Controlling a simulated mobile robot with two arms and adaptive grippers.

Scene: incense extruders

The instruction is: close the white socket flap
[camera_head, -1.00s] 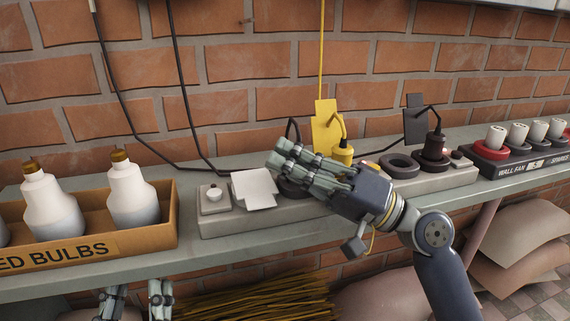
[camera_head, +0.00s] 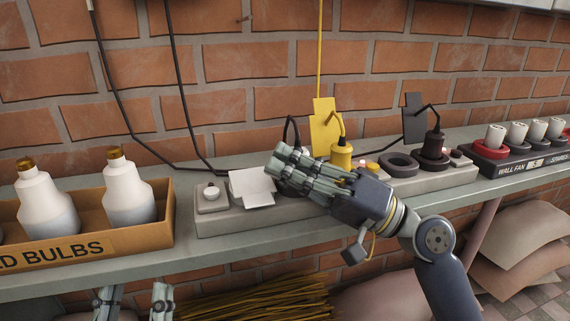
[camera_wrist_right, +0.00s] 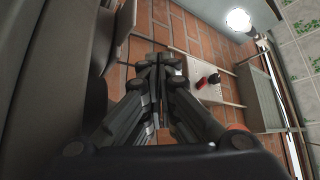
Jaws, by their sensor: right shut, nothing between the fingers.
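The white socket flap (camera_head: 252,186) is on the grey power strip (camera_head: 225,222), near its left end. It looks tilted up from the strip, though its exact angle is hard to tell. My right gripper (camera_head: 277,162) is shut and empty, with its fingertips just right of the flap; I cannot tell whether they touch. Its fingers hide part of the black ring socket behind. In the right wrist view the right gripper's fingers (camera_wrist_right: 155,62) are together, and the flap does not show. My left gripper (camera_head: 133,303) is below the shelf at the lower left, its fingers apart.
A yellow plug (camera_head: 341,156) and a dark plug (camera_head: 434,148) stand in the strip to the right. A round knob (camera_head: 211,192) is left of the flap. A box of bulbs (camera_head: 152,241) is at the left. A black strip (camera_head: 505,164) is at the right.

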